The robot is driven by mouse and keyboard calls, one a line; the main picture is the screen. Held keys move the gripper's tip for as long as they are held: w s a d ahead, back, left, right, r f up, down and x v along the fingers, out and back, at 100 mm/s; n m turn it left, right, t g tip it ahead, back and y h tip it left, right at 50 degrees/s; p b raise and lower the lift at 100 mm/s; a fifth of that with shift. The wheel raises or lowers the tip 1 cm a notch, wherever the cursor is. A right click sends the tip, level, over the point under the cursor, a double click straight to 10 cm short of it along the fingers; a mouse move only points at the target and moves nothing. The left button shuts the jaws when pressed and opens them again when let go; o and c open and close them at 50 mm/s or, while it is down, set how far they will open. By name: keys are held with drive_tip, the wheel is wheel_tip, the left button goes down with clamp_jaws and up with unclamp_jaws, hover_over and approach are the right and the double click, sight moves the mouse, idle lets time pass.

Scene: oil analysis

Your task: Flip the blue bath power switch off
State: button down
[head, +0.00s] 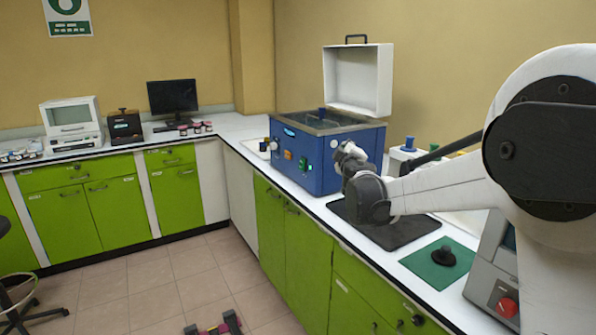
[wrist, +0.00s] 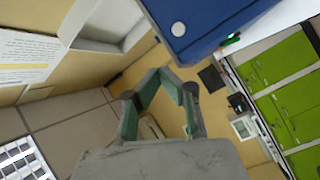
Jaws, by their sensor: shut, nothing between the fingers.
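The blue bath (head: 312,180) stands on the right-hand counter, its top open. Its front has a small green element (head: 303,163), which may be the power switch, an orange one (head: 288,154), and a white round knob (head: 335,143). My gripper (head: 345,150) is at the bath's right front corner, close to its front face; contact cannot be told. In the wrist view the gripper (wrist: 160,71) is shut and empty, its fingertips together below the blue bath (wrist: 215,22). A lit green switch (wrist: 230,40) shows at the bath's edge there, right of the fingertips.
A white lid-like box (head: 358,80) rises behind the bath. A black mat (head: 400,232) and a green mat (head: 425,270) with a black knob-like object lie on the counter nearer me. Blue- and green-topped containers (head: 408,150) stand right of the bath. The floor is mostly open.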

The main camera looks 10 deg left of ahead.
drive_tip(key=w+a+f+n+y, duration=0.35)
drive_tip(key=a+f, duration=0.25)
drive_tip(key=a, duration=0.2)
drive_tip(key=n+g+y, duration=0.2)
drive_tip(key=n, duration=0.2)
approach(302, 164)
drive_tip(key=s+a, duration=0.4)
drive_tip(key=shift+s+a+f, duration=0.25)
drive_tip(key=shift+a, duration=0.05)
drive_tip(key=w+f+b, duration=0.1)
drive_tip(key=w, duration=1)
drive_tip(key=shift+w+a+b, duration=0.3)
drive_tip(key=shift+a+b, duration=0.05)
drive_tip(key=shift+b, duration=0.05)
drive_tip(key=shift+f, duration=0.1)
